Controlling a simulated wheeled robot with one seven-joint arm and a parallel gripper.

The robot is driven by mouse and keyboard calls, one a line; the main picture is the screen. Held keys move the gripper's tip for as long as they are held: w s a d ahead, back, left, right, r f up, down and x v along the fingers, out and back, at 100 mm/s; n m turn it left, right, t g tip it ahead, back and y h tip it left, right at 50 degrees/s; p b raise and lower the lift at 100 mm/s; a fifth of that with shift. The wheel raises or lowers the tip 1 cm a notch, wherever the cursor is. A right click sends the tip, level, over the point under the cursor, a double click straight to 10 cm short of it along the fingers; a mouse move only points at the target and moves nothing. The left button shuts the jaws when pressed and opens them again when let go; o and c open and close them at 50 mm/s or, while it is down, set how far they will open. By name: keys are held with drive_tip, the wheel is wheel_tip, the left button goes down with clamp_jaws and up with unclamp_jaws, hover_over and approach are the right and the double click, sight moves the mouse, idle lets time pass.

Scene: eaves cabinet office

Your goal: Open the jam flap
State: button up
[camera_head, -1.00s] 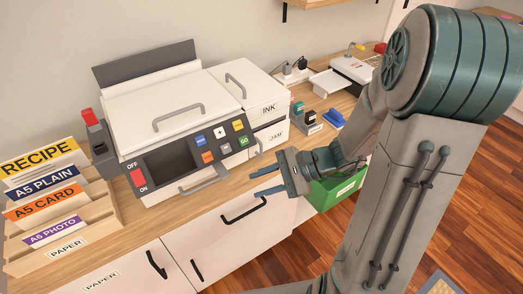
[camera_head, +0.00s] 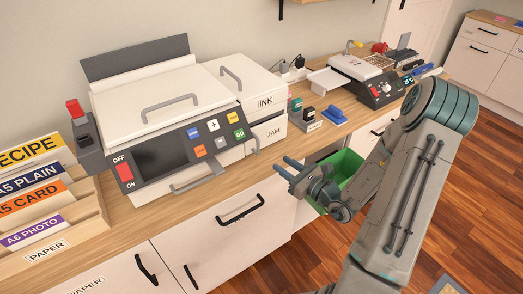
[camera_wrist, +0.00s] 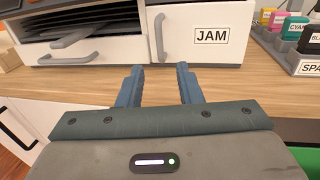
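The jam flap (camera_head: 272,130) is a white panel labelled JAM, low on the right side of the white printer (camera_head: 160,105), under the INK lid (camera_head: 262,100). It looks shut. In the wrist view the flap (camera_wrist: 185,45) is straight ahead, with a grey upright handle (camera_wrist: 159,38) at its left edge. My gripper (camera_head: 283,167) is in front of and below the flap, past the counter's front edge. In the wrist view its two blue fingers (camera_wrist: 160,80) are apart with nothing between them. They do not touch the handle.
The wooden counter (camera_head: 215,192) runs below the printer. Stamps (camera_head: 306,117) and a blue item (camera_head: 334,115) stand right of the flap. Ink cartridges (camera_wrist: 290,32) sit in a grey rack at right. A green bin (camera_head: 345,168) is below the counter, behind my arm.

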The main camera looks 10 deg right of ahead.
drive_tip(key=x, duration=1)
drive_tip(key=shift+w+a, duration=0.1)
drive_tip(key=shift+a, duration=0.1)
clamp_jaws()
